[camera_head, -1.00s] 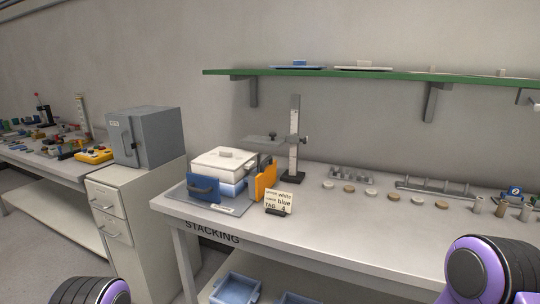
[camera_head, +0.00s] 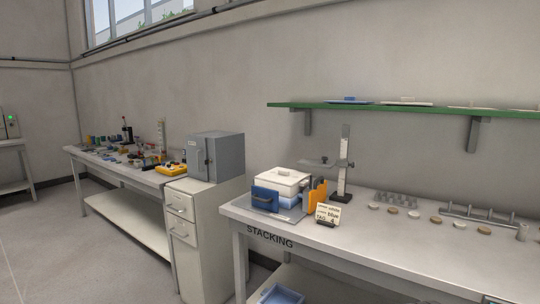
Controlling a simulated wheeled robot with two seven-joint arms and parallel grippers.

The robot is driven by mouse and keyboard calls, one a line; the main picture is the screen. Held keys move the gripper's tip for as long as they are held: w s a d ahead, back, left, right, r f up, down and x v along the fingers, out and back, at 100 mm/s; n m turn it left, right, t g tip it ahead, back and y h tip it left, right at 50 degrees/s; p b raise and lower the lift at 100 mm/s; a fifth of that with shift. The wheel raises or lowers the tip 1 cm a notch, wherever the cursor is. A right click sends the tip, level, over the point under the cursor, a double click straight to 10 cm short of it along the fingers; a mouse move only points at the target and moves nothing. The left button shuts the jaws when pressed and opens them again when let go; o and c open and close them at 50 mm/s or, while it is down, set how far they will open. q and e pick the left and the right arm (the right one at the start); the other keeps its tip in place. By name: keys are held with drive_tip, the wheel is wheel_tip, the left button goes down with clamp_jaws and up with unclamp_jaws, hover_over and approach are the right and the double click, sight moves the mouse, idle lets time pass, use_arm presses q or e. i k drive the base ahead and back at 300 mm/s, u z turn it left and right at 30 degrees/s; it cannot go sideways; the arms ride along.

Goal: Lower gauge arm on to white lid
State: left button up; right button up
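The white lid (camera_head: 290,176) sits on top of a stacked white and blue box at the left end of the stacking table, with a small knob on top. A blue plate (camera_head: 265,198) stands upright at its front left and an orange plate (camera_head: 320,194) at its right. The gauge stand's upright scale (camera_head: 344,165) rises behind the box. The gauge arm (camera_head: 317,163) sticks out to the left from it, above and behind the lid, apart from it. Neither of my grippers shows in the view.
A green shelf (camera_head: 400,106) hangs above the table (camera_head: 390,240). Several small discs and racks lie at the right. A grey oven (camera_head: 216,156) stands on a drawer cabinet (camera_head: 205,235) to the left.

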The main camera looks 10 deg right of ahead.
sight(323, 164)
drive_tip(key=u, duration=0.45)
drive_tip(key=i, duration=1)
drive_tip(key=z, duration=1.25)
